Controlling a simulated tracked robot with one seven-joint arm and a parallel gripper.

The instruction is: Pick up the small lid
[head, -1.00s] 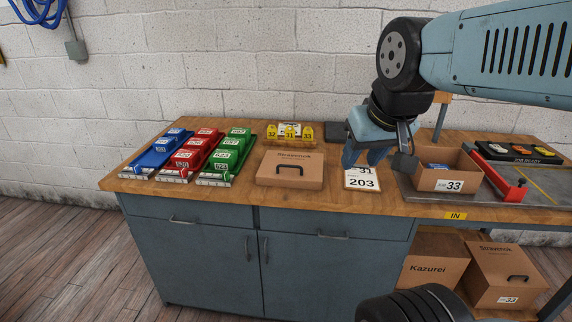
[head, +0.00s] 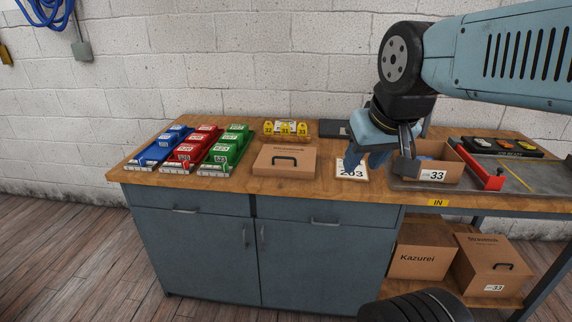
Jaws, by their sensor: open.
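The small lid is most likely the flat tan cardboard lid (head: 284,161) with a dark handle, lying in the middle of the wooden bench in the head view. Its handle (head: 285,160) faces me.
Blue, red and green bins (head: 201,150) stand left of the lid, with yellow tags (head: 286,129) behind it. The number card (head: 351,170) lies to its right. An open box marked 33 (head: 433,175) and a red bracket (head: 482,168) stand further right. Lidded box (head: 492,266) sits below.

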